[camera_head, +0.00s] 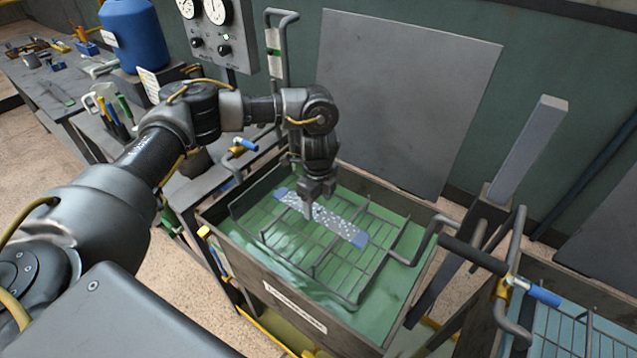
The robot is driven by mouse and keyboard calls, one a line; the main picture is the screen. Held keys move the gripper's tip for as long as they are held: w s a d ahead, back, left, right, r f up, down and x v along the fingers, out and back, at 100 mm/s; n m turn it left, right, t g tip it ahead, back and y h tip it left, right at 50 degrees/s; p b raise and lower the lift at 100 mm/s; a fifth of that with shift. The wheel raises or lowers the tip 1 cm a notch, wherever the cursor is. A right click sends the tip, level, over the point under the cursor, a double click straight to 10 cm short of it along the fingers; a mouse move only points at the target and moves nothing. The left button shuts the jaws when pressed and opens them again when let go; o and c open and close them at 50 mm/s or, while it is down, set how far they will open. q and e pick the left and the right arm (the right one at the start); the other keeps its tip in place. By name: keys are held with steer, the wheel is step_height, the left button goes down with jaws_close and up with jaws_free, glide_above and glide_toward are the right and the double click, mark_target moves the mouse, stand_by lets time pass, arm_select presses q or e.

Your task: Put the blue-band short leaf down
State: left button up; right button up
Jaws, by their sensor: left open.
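The blue-band short leaf (335,223) is a pale speckled strip with a blue band at each end. It lies slantwise on a wire rack (311,262) in a tank of green liquid, from upper left to lower right. My left gripper (308,212) is right above the leaf's left half, pointing down, with its jaws open. The fingertips overlap the leaf in the picture, and I cannot tell whether they touch it. My right gripper is not in view.
The tank's rim (283,285) carries a label at the front. A crank handle (474,255) reaches over its right side. A second tank with a rack (575,335) stands at lower right. A bench with a blue drum (134,36) is at the left.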

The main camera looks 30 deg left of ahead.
mark_target(318, 212)
arm_select(q)
step_height(318, 212, up, 10)
steer(key=b, duration=0.1)
stand_by(0.6)
